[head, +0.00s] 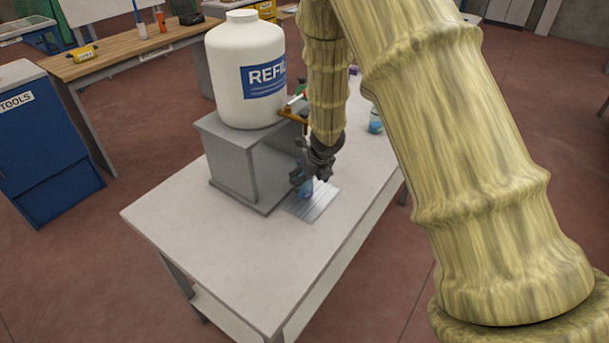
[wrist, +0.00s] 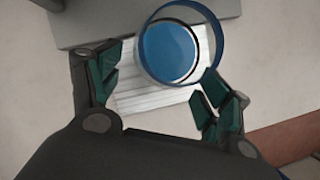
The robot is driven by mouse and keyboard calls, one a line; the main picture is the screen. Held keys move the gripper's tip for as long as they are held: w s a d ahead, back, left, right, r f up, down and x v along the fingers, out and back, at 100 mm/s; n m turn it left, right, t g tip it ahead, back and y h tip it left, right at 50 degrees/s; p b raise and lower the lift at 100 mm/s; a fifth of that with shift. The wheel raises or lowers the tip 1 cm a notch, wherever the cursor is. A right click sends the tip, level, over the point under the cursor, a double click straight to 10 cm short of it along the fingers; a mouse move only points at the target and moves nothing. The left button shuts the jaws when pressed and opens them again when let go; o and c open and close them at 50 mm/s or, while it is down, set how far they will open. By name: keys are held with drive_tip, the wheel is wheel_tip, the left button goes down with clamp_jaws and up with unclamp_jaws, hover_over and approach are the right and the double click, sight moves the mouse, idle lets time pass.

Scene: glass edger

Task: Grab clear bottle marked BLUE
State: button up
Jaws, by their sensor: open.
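A clear bottle with a blue band or blue contents (wrist: 168,50) stands on a striped light mat (wrist: 150,99) in the wrist view, seen from above. No marking can be read on it. In the head view a blue part of it (head: 306,187) shows just under my gripper (head: 312,178). In the wrist view my gripper (wrist: 160,92) is open, with one green-padded finger to the left of the bottle and one to its lower right. The bottle lies mostly beyond the fingertips. Whether a finger touches it, I cannot tell.
A white jug labelled REFIL (head: 243,75) stands on a grey stand (head: 240,165) left of my gripper. Another small container with blue (head: 376,121) is further right on the table (head: 200,245). The near part of the table is clear.

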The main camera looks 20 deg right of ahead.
drive_tip(key=shift+w+a+r+p, duration=0.1)
drive_tip(key=shift+w+p, duration=0.25)
drive_tip(key=shift+w, duration=0.15)
drive_tip(key=shift+w+a+r+p, duration=0.1)
drive_tip(key=shift+w+p, duration=0.2)
drive_tip(key=shift+w, duration=0.2)
drive_tip(key=shift+x, duration=0.9)
drive_tip(key=shift+r, duration=0.1)
drive_tip(key=c, duration=1.3)
drive_tip(key=shift+c, duration=0.5)
drive_tip(key=shift+w+r, duration=0.1)
drive_tip(key=shift+r, duration=0.05)
